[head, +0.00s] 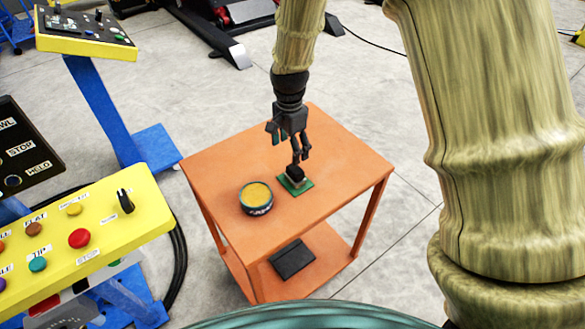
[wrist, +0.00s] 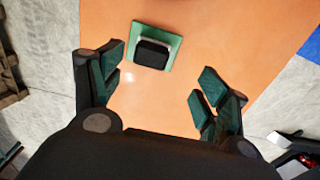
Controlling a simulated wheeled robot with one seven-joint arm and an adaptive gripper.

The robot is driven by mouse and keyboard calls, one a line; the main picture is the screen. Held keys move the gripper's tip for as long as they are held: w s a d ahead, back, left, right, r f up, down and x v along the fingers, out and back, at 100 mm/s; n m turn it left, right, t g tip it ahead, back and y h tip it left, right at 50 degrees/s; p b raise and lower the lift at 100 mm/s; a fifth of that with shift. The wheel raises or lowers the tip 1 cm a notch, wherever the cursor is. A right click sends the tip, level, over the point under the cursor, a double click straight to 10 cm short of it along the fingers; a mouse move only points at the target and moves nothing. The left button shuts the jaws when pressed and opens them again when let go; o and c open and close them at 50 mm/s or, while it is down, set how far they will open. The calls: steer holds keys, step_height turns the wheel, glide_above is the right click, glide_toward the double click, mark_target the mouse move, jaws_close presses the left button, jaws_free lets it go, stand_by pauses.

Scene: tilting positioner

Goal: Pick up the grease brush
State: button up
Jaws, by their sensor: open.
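A black block with a pale grey edge, likely the grease brush (head: 294,173), sits on a small green square pad (head: 296,189) on the orange table. In the wrist view the black block (wrist: 152,54) and green pad (wrist: 173,41) lie beyond the fingertips, a little left of centre. My gripper (head: 300,155) is just above the block in the head view. In the wrist view my gripper (wrist: 160,88) is open, with nothing between its fingers. Whether the fingers touch the block cannot be told from the head view.
A round tin of yellow grease (head: 256,196) stands left of the pad. The orange table (head: 340,165) is otherwise clear on top; a dark flat item (head: 292,259) lies on its lower shelf. Yellow control panels (head: 85,235) stand to the left.

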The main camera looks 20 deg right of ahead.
mark_target(295, 168)
steer(key=f, duration=0.2)
steer(key=d+f+p, duration=0.1)
steer(key=f, duration=0.1)
steer(key=shift+s+f, duration=0.35)
steer(key=shift+s, duration=0.05)
steer(key=f, duration=0.1)
steer(key=f+p, duration=0.2)
steer(key=shift+d, duration=0.25)
steer(key=shift+f+p, duration=0.5)
steer(key=shift+f, duration=0.5)
steer(key=shift+c, duration=0.2)
steer(key=c, duration=1.2)
steer(key=shift+c, duration=0.2)
steer(key=shift+r, duration=0.15)
